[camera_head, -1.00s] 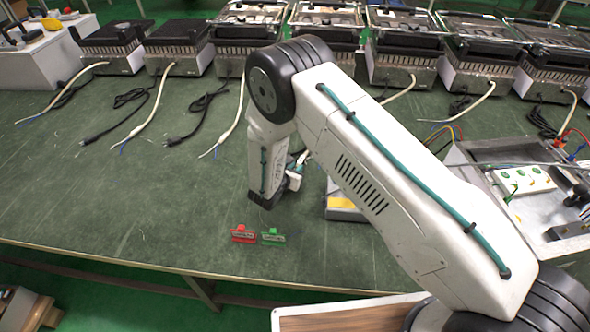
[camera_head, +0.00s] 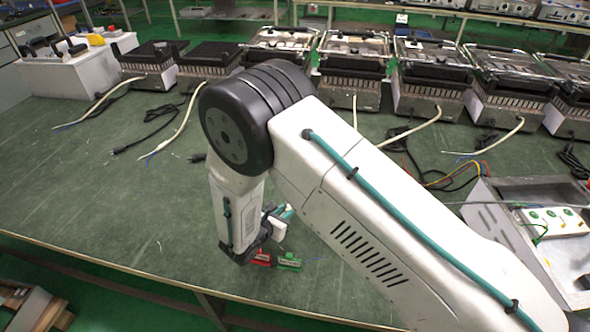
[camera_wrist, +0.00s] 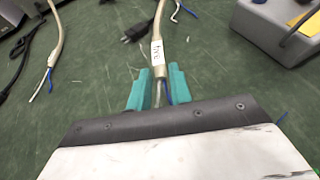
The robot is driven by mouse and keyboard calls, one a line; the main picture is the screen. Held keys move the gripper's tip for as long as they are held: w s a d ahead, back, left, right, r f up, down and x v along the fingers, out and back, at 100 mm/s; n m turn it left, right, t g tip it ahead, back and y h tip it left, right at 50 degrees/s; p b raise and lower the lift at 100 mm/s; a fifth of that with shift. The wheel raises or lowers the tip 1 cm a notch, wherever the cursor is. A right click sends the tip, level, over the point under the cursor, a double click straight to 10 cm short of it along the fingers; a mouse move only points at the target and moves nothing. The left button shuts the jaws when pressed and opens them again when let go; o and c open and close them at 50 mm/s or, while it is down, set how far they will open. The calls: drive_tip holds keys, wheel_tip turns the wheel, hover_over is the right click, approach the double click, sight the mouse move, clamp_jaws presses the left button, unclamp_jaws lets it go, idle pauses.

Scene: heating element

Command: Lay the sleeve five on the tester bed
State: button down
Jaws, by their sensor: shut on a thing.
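The sleeve five (camera_wrist: 157,52) is a white band with dark lettering around a cream cable, in the wrist view. The teal fingers of my gripper (camera_wrist: 159,84) are shut on the cable's end just below the sleeve, with blue and pale wire ends between them. In the head view my gripper (camera_head: 278,220) is low over the green bench, just behind the red and green clips; the sleeve cannot be made out there. I cannot tell for sure which thing is the tester bed. A grey metal tray (camera_head: 497,225) with a white panel stands at the right.
A red clip (camera_head: 262,259) and a green clip (camera_head: 290,262) sit near the bench's front edge. A grey box (camera_wrist: 268,30) with a yellow label is at upper right in the wrist view. Several grill-like appliances with loose cords line the back. The left bench (camera_head: 100,200) is clear.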

wheel_tip(320, 180, up, 7)
drive_tip(key=shift+s+a+f, duration=0.1)
drive_tip(key=shift+a, duration=0.25)
drive_tip(key=w+d+r+n+t+y, duration=0.2)
drive_tip(key=w+d+r+n+y, duration=0.25)
drive_tip(key=w+d+r, duration=0.35)
drive_tip(key=w+d+r+m, duration=0.1)
drive_tip(key=d+r, duration=0.5)
drive_tip(key=d, duration=0.6)
drive_tip(key=w+d+r+h, duration=0.1)
drive_tip(key=d+r, duration=0.5)
drive_tip(key=d, duration=0.5)
drive_tip(key=shift+w+d+r+m+g, duration=0.15)
drive_tip(key=shift+d+r+m+g, duration=0.15)
drive_tip(key=shift+d+m, duration=0.1)
